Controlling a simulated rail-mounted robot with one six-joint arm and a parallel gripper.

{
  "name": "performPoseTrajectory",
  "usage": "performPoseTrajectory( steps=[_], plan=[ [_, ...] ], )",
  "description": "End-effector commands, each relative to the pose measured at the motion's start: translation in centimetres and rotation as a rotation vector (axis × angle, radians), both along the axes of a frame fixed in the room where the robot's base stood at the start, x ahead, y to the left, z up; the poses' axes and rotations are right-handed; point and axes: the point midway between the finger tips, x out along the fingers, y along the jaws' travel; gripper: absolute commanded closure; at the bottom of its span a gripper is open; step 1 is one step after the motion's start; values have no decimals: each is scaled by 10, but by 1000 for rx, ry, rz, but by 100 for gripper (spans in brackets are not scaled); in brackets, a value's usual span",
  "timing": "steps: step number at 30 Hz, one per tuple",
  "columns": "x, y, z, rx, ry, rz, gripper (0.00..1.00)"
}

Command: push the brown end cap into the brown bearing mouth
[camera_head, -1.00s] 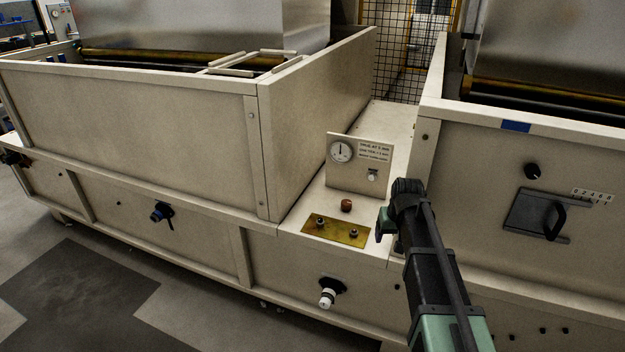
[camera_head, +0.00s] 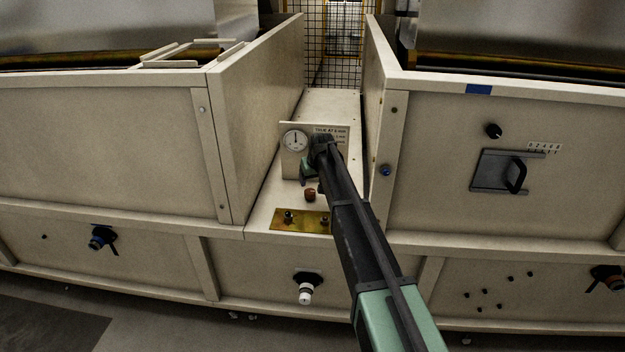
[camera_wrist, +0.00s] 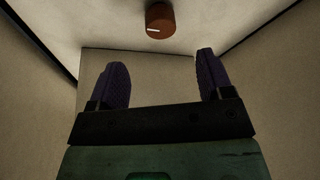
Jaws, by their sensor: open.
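The brown end cap (camera_head: 309,194) is a small round piece standing on the pale shelf between the two hoppers, behind a brass plate. In the wrist view the brown cap (camera_wrist: 160,20) shows at the top, with a white mark on its side. My gripper (camera_wrist: 160,75) is open and empty, its two dark fingers apart; the cap lies beyond the fingertips and is not touched. In the head view my gripper (camera_head: 311,168) is above and behind the cap, in front of the gauge panel, its fingers partly hidden. I cannot identify a brown bearing mouth in these frames.
A gauge panel (camera_head: 294,141) stands behind the cap, and the brass plate (camera_head: 290,219) with two knobs is in front. Hopper walls (camera_head: 248,130) rise on both sides of the shelf. Below are a blue-ended fitting (camera_head: 101,237), a white-ended fitting (camera_head: 305,290) and a dark fitting (camera_head: 607,277).

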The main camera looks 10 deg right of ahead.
Motion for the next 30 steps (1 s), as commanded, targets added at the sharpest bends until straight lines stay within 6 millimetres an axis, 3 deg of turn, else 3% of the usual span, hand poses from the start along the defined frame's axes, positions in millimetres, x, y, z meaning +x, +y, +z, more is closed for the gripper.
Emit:
performPoseTrajectory(
  steps=[1,9,13,21,30],
  plan=[
    [5,1,-18,0,0,0,27],
    [27,4,-76,0,1,0,27],
    [33,5,-86,0,1,0,27],
    [34,6,-84,0,1,0,27],
    [34,6,-84,0,1,0,73]
  ],
)
